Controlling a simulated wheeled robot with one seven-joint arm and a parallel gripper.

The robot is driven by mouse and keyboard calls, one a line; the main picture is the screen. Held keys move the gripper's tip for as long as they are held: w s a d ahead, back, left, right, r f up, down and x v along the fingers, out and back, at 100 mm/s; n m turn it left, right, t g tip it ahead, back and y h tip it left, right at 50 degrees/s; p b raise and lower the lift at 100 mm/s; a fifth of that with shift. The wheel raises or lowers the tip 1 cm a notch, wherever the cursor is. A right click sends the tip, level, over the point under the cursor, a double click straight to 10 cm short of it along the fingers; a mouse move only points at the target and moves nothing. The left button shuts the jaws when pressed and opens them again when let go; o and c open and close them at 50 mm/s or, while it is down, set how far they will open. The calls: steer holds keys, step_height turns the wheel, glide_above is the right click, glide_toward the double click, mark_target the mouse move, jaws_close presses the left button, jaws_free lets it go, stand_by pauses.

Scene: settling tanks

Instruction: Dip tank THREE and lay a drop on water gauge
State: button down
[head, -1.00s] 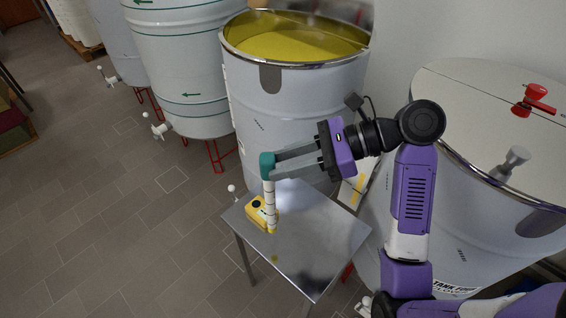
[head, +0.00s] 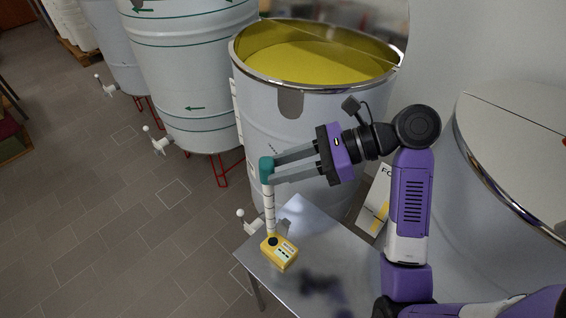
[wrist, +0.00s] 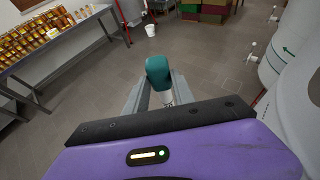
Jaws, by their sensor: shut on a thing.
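My gripper (head: 280,168) is shut on the teal handle (head: 266,170) of a white marked dipping rod (head: 269,205), which hangs nearly upright. The handle also shows between the fingers in the wrist view (wrist: 158,72). The small yellow water gauge (head: 279,252), with a dark round spot on top, sits on a steel table (head: 335,245). The rod's lower end appears just behind the gauge; I cannot tell whether they touch. Behind stands an open steel tank (head: 310,125) full of yellow contents. No number is readable on it.
A lidded tank (head: 510,150) stands at the right, and a tank with a white tap (head: 195,75) at the left. A partly hidden sign (head: 376,200) leans behind my arm. The wrist view shows a table of jars (wrist: 45,45) and a white bucket (wrist: 150,30). Tiled floor is open at left.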

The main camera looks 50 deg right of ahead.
steer(key=shift+f+b, duration=1.55)
steer(key=shift+f, duration=0.5)
steer(key=shift+s+f+p, duration=0.1)
steer(key=shift+f+p, duration=0.35)
steer(key=shift+p, duration=1.55)
stand_by(0.8)
stand_by(0.3)
